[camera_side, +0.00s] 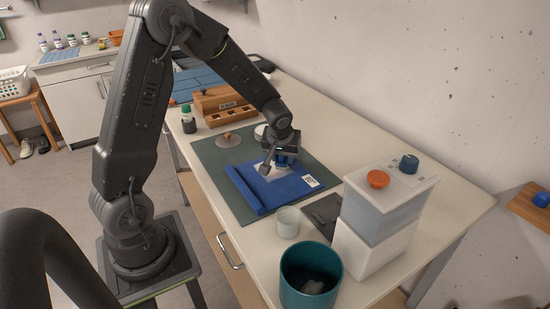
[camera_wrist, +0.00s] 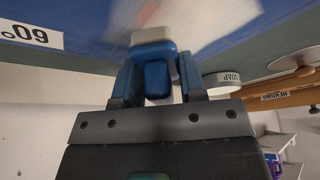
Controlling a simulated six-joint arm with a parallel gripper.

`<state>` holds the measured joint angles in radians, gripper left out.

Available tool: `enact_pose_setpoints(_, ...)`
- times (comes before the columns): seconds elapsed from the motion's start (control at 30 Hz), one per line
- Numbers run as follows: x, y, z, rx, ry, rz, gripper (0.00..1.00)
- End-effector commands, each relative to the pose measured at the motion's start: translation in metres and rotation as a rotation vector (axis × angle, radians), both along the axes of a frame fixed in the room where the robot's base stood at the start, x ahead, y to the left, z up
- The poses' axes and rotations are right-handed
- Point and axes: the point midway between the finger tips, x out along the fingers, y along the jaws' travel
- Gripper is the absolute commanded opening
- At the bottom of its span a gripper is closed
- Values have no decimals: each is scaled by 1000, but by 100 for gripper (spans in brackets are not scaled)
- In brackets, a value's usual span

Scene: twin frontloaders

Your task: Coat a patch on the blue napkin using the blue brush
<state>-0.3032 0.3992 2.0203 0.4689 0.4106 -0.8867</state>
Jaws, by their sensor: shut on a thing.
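The blue napkin (camera_side: 284,195) lies on a dark green mat, with a rolled or folded edge along its left side. A pale whitish patch (camera_side: 262,172) shows on it, and a white printed label (camera_side: 311,181) lies near its right corner. My gripper (camera_side: 284,160) is low over the napkin's far part. In the wrist view my gripper (camera_wrist: 156,80) is shut on the blue brush (camera_wrist: 153,52), whose pale end points to the napkin (camera_wrist: 260,45). The pale patch is blurred beside it. I cannot tell whether the brush touches the cloth.
A wooden box (camera_side: 218,104) and a white soap dish (camera_side: 262,132) stand beyond the napkin. The green mat (camera_side: 208,152) has bare room at left.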

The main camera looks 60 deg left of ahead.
Motion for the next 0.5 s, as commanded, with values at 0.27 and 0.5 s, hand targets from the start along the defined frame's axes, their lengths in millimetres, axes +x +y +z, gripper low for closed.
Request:
enact_pose_setpoints(0.27,13,-14,0,-1,1,-3,19)
enact_pose_setpoints(0.5,-10,-13,0,0,2,-1,19)
